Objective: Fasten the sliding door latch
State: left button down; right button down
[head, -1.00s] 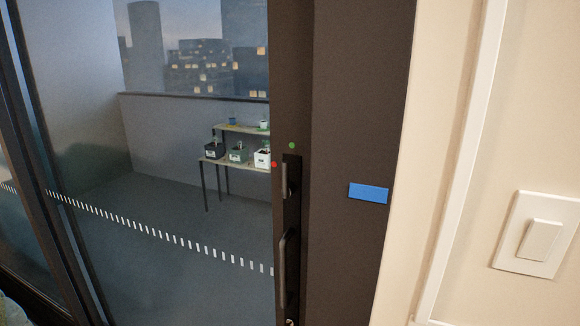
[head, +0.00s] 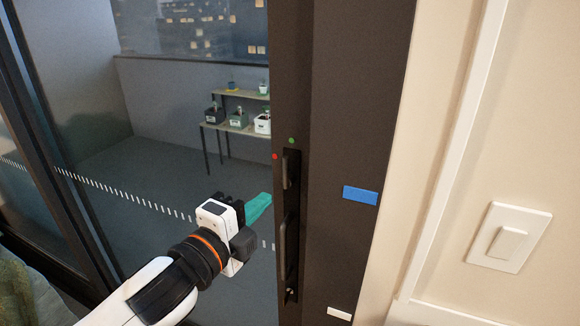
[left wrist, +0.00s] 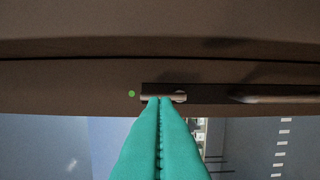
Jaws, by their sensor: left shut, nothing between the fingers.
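The sliding door's dark frame (head: 293,60) carries a recessed latch plate with a small upright latch lever (head: 286,170). A green dot (head: 291,140) and a red dot (head: 275,156) sit by its top. My left gripper (head: 264,200) has teal fingers pressed together, empty, just below and left of the lever in the head view. In the left wrist view, the fingertips (left wrist: 160,101) overlap the lower edge of the lever (left wrist: 163,96); I cannot tell whether they touch. The green dot (left wrist: 131,93) shows to the left there; the red dot is not visible. My right gripper is out of view.
A long pull handle (head: 284,250) stands below the lever on the same frame. A blue plate (head: 360,195) is on the dark jamb to the right. A light switch (head: 508,238) is on the wall. Behind the glass, a shelf (head: 238,133) holds several potted plants.

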aim_at(287, 178)
pick_arm(q)
jog(key=shift+s+r, duration=0.2)
jog(key=shift+w+d, duration=0.1)
jog(key=p+x, duration=0.3)
jog(key=x, duration=0.5)
jog(key=shift+w+d+r, duration=0.1)
jog(key=shift+w+d, duration=0.05)
jog(key=shift+w, duration=0.15)
jog(key=shift+w+d, duration=0.3)
jog(key=shift+w, duration=0.2)
